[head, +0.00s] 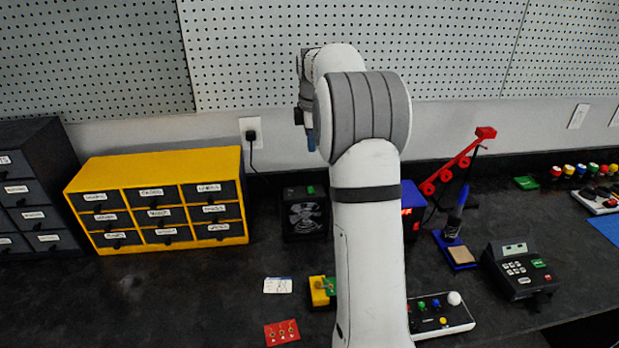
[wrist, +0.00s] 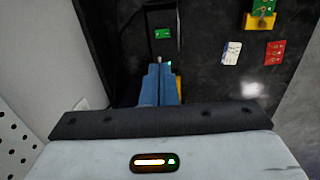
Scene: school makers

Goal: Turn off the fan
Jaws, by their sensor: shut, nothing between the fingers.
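The fan (head: 304,218) is a small black box with a round grille on its front. It stands on the black bench against the wall, with a small green patch on its top right. In the wrist view a dark box top with a green label (wrist: 162,33) lies just beyond my fingertips and appears to be the fan. A small pale tip and a green spot show right at the fingertips; I cannot tell if they touch. My gripper (wrist: 159,70) is shut and empty, its blue fingers together. In the head view my gripper (head: 311,138) is above the fan, partly hidden by my arm.
A yellow drawer cabinet (head: 160,163) stands left of the fan. A wall outlet (head: 250,129) with a black plug and cord is behind. A red card (head: 282,333) and a white card (head: 278,286) lie in front. My arm hides part of the bench.

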